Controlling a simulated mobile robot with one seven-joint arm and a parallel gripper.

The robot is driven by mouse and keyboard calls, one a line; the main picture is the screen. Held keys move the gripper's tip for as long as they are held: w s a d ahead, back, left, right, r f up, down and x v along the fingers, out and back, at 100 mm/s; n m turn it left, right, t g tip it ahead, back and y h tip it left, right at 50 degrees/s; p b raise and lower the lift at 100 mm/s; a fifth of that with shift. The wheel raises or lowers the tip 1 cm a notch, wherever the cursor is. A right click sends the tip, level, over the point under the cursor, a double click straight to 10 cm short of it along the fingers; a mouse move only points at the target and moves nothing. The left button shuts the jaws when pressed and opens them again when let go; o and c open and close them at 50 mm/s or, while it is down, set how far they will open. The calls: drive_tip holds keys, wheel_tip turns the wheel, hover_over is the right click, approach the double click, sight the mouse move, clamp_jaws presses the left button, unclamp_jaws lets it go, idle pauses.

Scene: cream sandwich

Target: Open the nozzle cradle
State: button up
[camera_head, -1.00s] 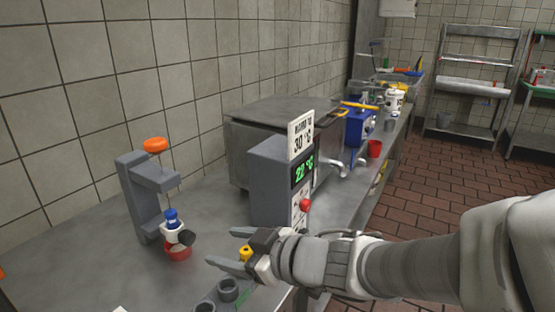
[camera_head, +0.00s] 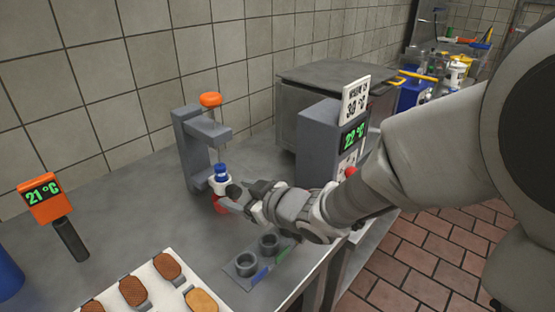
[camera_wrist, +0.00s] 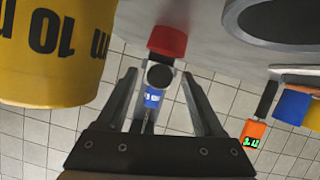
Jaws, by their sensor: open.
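The grey stand (camera_head: 190,150) with an orange knob (camera_head: 210,99) on top stands near the wall in the head view. Low on it is a white holder with a blue-topped piece (camera_head: 221,172) and a red base (camera_head: 220,205). I take this to be the nozzle cradle. In the wrist view its dark round knob (camera_wrist: 160,75), red part (camera_wrist: 167,41) and blue piece (camera_wrist: 153,97) line up between my fingers. My gripper (camera_head: 238,198) is open and empty, its fingertips close beside the holder. Contact cannot be told. The gripper partly hides the holder in the head view.
A yellow labelled cylinder (camera_wrist: 50,50) is very close in the wrist view. Grey cups (camera_head: 246,263) sit in front of my gripper. A bread tray (camera_head: 165,260) and an orange thermometer (camera_head: 45,198) are left. A grey display box (camera_head: 318,140) stands right.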

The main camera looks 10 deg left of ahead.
clamp_jaws()
idle(0.4)
idle(1.1)
